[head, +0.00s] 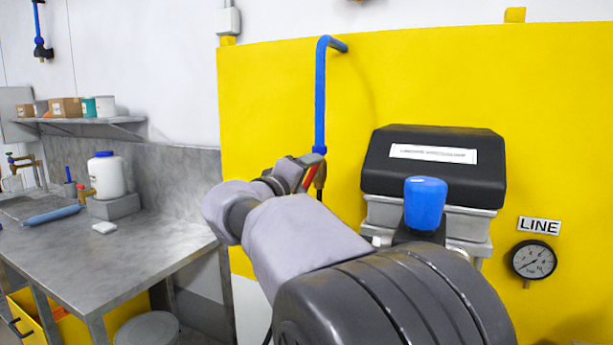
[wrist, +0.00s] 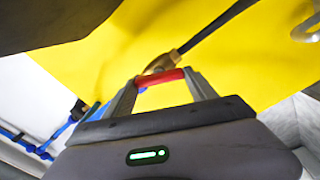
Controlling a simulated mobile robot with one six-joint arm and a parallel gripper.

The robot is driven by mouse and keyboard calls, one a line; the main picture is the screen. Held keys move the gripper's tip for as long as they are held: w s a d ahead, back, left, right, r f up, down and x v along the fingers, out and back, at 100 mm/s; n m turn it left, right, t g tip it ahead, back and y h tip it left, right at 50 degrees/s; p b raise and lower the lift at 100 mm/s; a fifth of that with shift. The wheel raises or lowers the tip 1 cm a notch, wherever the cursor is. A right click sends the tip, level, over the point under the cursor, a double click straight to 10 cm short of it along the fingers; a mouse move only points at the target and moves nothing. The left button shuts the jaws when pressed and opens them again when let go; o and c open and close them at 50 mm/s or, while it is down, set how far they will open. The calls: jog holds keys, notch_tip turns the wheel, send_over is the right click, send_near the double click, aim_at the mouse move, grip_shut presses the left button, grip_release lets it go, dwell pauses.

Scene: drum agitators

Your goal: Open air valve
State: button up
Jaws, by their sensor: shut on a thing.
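The air valve has a red handle (head: 311,177) at the lower end of a blue pipe (head: 320,95) on the yellow panel. In the wrist view the red handle (wrist: 160,77) spans the space between my two fingers, and a brass fitting (wrist: 164,61) with a dark hose sits just behind it. My gripper (wrist: 160,88) is shut on the red handle. In the head view my gripper (head: 305,172) is at the valve, and my arm hides part of the surroundings. The valve body is mostly hidden.
A black-topped box (head: 434,165) with a blue knob (head: 425,203) in front stands right of the valve. A pressure gauge (head: 533,260) is at the far right. A metal workbench (head: 150,250) with a white bottle (head: 107,176) is at the left.

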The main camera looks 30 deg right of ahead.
jog(key=n, duration=0.4)
jog(key=shift+f+n+p, duration=0.1)
jog(key=shift+n+p, duration=0.25)
jog(key=shift+n, duration=0.05)
dwell(0.4)
jog(key=o, duration=1.4)
jog(key=shift+c, duration=0.2)
jog(key=shift+a, duration=0.1)
jog(key=p+v, duration=0.3)
jog(key=v, duration=1.4)
jog(key=shift+s+p, duration=0.2)
jog(key=shift+p, duration=0.15)
